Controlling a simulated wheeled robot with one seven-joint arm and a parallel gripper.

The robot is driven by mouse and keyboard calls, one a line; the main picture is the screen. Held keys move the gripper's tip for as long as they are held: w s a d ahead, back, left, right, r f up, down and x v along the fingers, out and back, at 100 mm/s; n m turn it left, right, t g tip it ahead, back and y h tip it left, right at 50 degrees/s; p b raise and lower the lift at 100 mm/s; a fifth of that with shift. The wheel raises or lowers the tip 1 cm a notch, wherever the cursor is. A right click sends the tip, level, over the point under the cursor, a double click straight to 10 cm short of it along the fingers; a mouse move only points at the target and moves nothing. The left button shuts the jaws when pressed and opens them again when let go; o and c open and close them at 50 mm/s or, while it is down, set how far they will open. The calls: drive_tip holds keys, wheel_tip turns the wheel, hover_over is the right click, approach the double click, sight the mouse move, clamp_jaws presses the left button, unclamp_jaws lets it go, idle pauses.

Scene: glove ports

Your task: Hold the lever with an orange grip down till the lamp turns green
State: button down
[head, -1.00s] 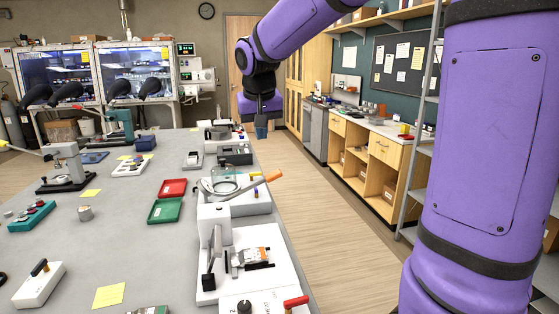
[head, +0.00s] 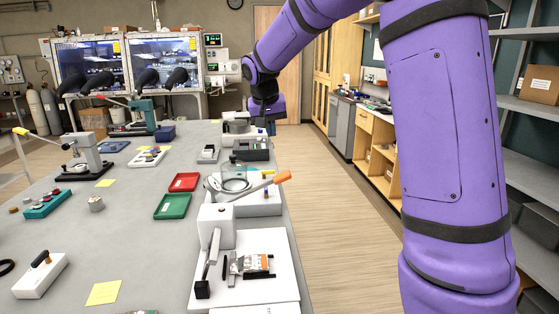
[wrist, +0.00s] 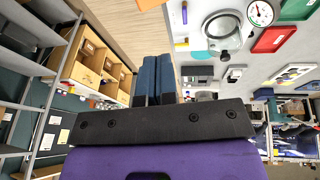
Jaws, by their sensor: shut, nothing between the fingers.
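The lever's orange grip (head: 283,177) sticks out toward the right edge of the bench, angled up from a white device (head: 262,205) with a round clear dish. The orange grip also shows at the top edge of the wrist view (wrist: 150,3). A small purple and yellow part (head: 266,191) stands below the grip; I cannot tell if it is the lamp, and I see no green light. My gripper (head: 266,128) hangs beyond the lever, apart from it. In the wrist view its blue fingers (wrist: 156,80) are together and empty.
A white press-like device (head: 215,228) stands nearer on the grey bench (head: 140,235). Red (head: 184,182) and green (head: 173,206) trays lie left of the lever. Grey and white boxes (head: 245,148) stand behind it. Open floor (head: 330,210) lies to the right.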

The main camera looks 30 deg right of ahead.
sight(282, 175)
drive_tip(key=x, duration=0.8)
drive_tip(key=s+x, duration=0.1)
drive_tip(key=x, duration=0.3)
drive_tip(key=shift+d+f, duration=0.2)
drive_tip(key=shift+f, duration=0.15)
drive_tip(key=shift+d+f, duration=0.2)
drive_tip(key=shift+f, duration=0.35)
drive_tip(key=shift+s, duration=0.1)
